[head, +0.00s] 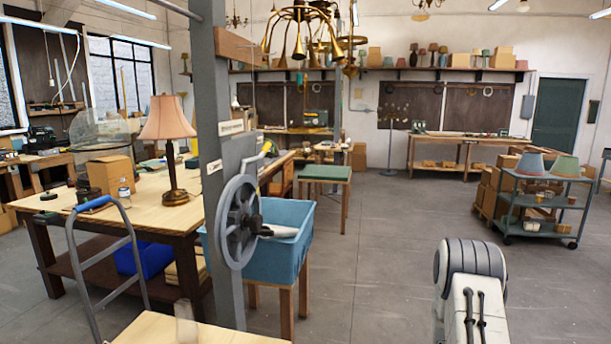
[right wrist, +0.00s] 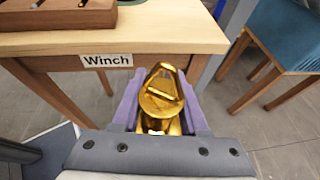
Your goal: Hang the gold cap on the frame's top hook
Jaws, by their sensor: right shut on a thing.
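In the right wrist view, my right gripper (right wrist: 160,112) is shut on the gold cap (right wrist: 162,92), a shiny piece with a triangular loop on top. The purple fingers press on both sides of it. It is held beside a wooden table's edge and appears clear of the table. In the head view only my right arm shows at the lower right; its gripper and the cap are out of view. My left gripper is in neither view. I cannot make out the frame's top hook in either view.
A grey post (head: 225,180) with a hand wheel (head: 239,222) stands left of centre. A brass chandelier (head: 301,30) hangs above. In the wrist view, a small table (right wrist: 190,35) bears a "Winch" label. A blue bin (head: 281,245) stands behind the post.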

